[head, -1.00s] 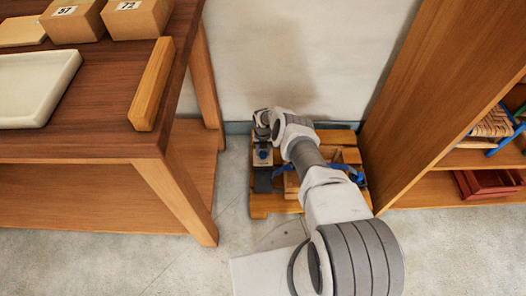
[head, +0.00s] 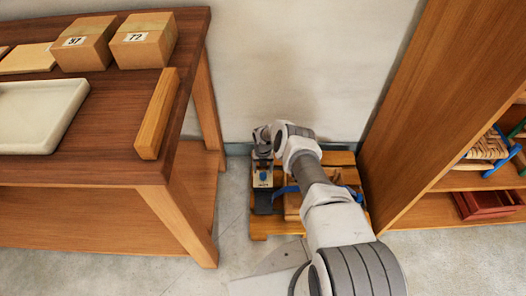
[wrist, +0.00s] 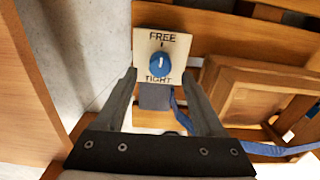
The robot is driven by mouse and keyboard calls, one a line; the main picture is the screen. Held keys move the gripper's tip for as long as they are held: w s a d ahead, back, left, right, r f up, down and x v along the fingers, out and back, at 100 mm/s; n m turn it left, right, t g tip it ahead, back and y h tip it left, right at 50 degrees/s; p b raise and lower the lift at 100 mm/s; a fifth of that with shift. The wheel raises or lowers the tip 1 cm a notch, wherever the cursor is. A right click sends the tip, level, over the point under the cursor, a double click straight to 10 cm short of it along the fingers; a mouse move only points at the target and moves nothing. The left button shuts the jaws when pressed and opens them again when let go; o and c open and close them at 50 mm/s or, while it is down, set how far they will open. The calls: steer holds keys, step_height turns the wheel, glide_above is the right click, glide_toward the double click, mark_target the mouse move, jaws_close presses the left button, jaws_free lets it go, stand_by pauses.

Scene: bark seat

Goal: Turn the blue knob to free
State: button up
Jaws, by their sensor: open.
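The blue knob (wrist: 160,64) sits on a pale plate (wrist: 176,42) marked FREE above it and TIGHT below it. A light mark on the knob points up, towards FREE, in the wrist view. My gripper (wrist: 160,78) is open, with one finger on each side of the plate's lower part. In the head view the knob (head: 263,176) is a small blue spot on the pallet, just below my wrist.
A wooden pallet (head: 272,225) with a blue strap (head: 286,190) and a wooden crate (wrist: 235,92) lies against the wall. A table (head: 150,172) stands to the left and a shelf (head: 410,130) to the right. Bare floor (head: 225,215) lies in front.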

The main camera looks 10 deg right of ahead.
mark_target(263, 174)
step_height(263, 174, up, 14)
steer(key=p, duration=0.4)
steer(key=shift+p, duration=0.4)
